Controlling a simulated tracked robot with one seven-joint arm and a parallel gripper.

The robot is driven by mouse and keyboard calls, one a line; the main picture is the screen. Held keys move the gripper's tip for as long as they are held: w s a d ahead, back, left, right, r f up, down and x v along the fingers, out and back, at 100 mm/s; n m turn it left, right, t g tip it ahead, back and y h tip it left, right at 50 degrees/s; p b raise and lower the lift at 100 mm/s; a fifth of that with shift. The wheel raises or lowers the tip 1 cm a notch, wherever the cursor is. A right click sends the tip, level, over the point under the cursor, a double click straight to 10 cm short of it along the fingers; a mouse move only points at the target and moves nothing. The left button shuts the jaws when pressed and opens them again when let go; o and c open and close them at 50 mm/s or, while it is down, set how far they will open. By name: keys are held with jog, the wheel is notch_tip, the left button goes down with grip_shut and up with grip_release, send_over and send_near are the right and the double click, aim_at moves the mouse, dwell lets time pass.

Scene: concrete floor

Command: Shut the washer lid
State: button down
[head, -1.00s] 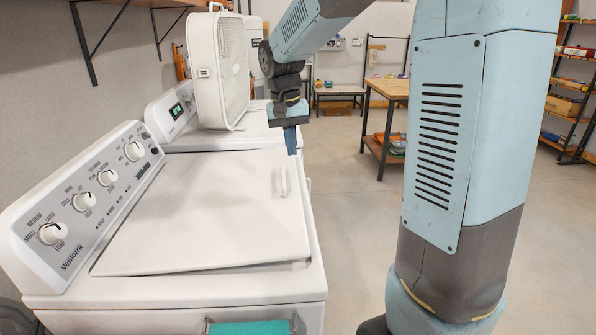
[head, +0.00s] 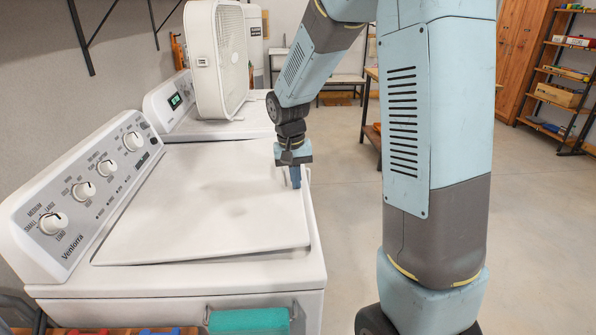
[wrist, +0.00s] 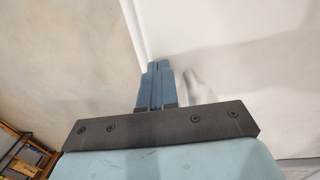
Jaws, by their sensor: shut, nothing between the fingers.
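The washer lid (head: 200,215) is a wide white panel on top of the near white washer (head: 180,285). It lies low and nearly flat. A narrow shadowed gap shows under its near right corner, and I cannot tell whether it is fully seated. My gripper (head: 296,186) is shut and empty, pointing down at the lid's right edge. In the wrist view the closed fingers (wrist: 156,72) are beside the pale lid handle (wrist: 192,85). In the head view the handle is hidden behind my gripper. I cannot tell whether the fingertips touch the lid.
The control panel (head: 85,190) with knobs runs along the washer's left side. A white box fan (head: 215,60) stands on a second machine behind. A teal cloth (head: 248,321) hangs at the washer's front. Open floor (head: 345,180) lies to the right; shelves (head: 560,85) stand farther off.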

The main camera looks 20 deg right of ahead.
jog(key=shift+f, duration=0.1)
jog(key=shift+y, duration=0.6)
jog(key=f, duration=0.5)
jog(key=shift+s+d+f, duration=0.2)
jog(key=shift+s+d, duration=0.1)
jog(key=shift+s+f, duration=0.25)
jog(key=shift+r, duration=0.1)
jog(key=shift+w+r, duration=0.2)
notch_tip(320, 180, up, 14)
jog(key=s+d+r+t, duration=0.1)
jog(key=s+r+t, duration=0.1)
jog(key=s, duration=0.5)
jog(key=s+d+r+n+t, duration=0.1)
jog(key=s+r, duration=0.3)
jog(key=s, duration=0.4)
jog(key=s+d+r+n+t, duration=0.1)
jog(key=s+r+t, duration=0.1)
jog(key=s, duration=0.6)
jog(key=shift+d+r+t, duration=0.35)
jog(key=shift+r+t, duration=0.05)
jog(key=shift+r, duration=0.45)
